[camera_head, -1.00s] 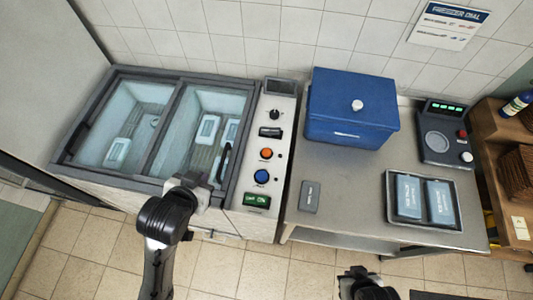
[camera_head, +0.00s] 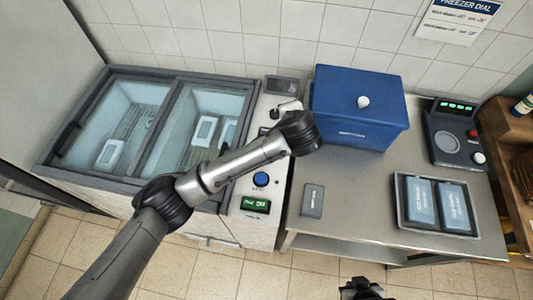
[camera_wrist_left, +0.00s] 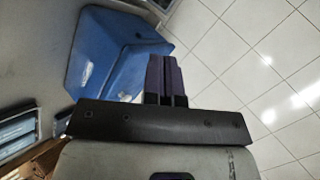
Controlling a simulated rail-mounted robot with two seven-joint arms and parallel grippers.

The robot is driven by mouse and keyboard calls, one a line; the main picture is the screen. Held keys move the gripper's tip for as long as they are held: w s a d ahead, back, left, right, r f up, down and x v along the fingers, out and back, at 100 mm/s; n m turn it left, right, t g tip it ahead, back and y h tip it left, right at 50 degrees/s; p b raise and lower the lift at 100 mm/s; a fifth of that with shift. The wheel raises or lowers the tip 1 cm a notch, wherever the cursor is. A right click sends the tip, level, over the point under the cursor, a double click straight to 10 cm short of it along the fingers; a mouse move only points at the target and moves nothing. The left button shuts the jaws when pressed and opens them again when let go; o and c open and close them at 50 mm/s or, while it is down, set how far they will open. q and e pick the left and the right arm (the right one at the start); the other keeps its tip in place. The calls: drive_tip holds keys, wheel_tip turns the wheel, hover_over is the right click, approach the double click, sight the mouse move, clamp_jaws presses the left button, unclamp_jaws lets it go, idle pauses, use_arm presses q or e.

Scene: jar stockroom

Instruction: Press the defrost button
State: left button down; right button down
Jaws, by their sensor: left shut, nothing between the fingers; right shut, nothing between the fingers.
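The freezer's control panel (camera_head: 236,228) is a pale strip with a blue button (camera_head: 261,179) and a green-lit rocker switch (camera_head: 255,205). The orange button above the blue one is hidden behind my left arm. I cannot read which button is defrost. My left gripper (camera_wrist_left: 165,78) is shut and empty in the left wrist view. In the head view it is mostly hidden behind its wrist, over the panel's upper part near the knob; I cannot tell whether it touches anything. My right gripper (camera_head: 362,288) is shut and empty at the bottom edge, in front of the steel table.
A blue cooler box (camera_head: 358,110) stands right of the panel, close to my left wrist; it also shows in the left wrist view (camera_wrist_left: 112,55). The steel table (camera_head: 350,185) carries a grey block (camera_head: 313,200), a tray (camera_head: 437,232) with ice packs and a scale-like device (camera_head: 455,142).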

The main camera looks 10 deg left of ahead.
use_arm(q)
drive_tip(key=w+a+f+m+g+y, duration=0.1)
drive_tip(key=a+f+m+y, duration=0.1)
drive_tip(key=f, duration=0.4)
drive_tip(key=w+a+f+m+g+y, duration=0.1)
drive_tip(key=a+f+m+y, duration=0.1)
drive_tip(key=a+f+m, duration=0.2)
drive_tip(key=shift+a+f+g, duration=0.4)
drive_tip(key=shift+a+f, duration=0.1)
drive_tip(key=shift+f, duration=0.6)
drive_tip(key=shift+f, duration=0.1)
wheel_tip(320, 180, down, 6)
drive_tip(key=b, duration=0.6)
drive_tip(key=shift+b, duration=0.3)
drive_tip(key=shift+f+b, duration=0.45)
drive_tip(key=shift+f, duration=0.85)
